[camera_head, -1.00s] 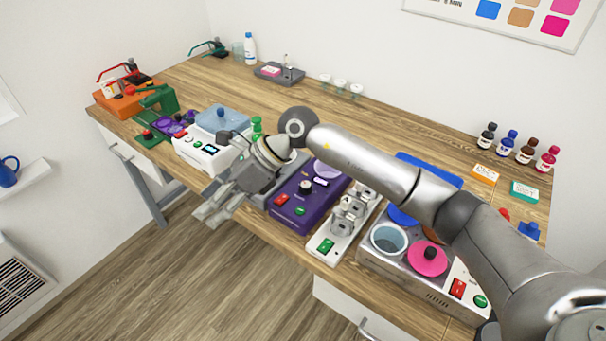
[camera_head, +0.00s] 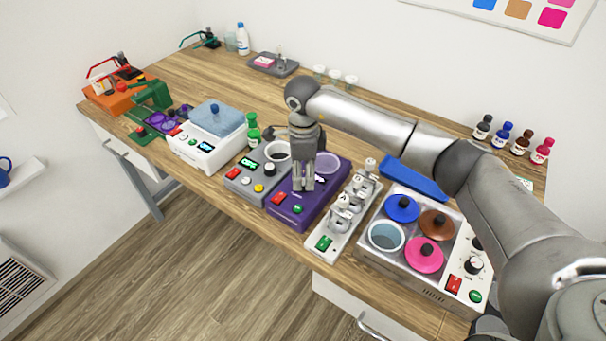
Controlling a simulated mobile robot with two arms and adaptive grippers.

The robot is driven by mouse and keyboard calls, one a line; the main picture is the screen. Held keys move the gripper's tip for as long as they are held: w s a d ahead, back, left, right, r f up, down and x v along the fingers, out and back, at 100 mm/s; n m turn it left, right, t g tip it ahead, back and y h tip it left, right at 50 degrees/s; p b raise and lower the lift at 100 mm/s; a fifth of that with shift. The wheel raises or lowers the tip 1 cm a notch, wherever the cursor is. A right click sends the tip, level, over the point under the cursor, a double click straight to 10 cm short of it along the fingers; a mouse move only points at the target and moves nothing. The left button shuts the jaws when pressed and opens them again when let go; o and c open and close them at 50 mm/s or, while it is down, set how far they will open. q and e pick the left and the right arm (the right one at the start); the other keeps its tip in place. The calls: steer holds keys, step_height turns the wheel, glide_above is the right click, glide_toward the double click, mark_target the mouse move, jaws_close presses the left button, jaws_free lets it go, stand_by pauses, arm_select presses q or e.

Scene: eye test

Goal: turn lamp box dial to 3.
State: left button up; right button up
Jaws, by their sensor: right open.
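A purple box (camera_head: 327,196) with a red button, a green button and a pale lilac disc (camera_head: 326,163) on top stands near the table's front edge; I take it for the lamp box, though its label is unreadable. I cannot tell whether the fingers touch the dial. My left gripper is not in view.
A grey box (camera_head: 243,184) with a display stands close left of the purple box. A white strip holding metal pieces (camera_head: 322,243) and a bath with coloured lids (camera_head: 379,262) stand to the right. A white device (camera_head: 190,152) is further left.

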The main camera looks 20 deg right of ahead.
mark_target(303, 182)
steer(key=shift+f+p, duration=0.3)
steer(key=shift+f, duration=1.3)
steer(key=c, duration=1.1)
steer(key=shift+o, duration=0.2)
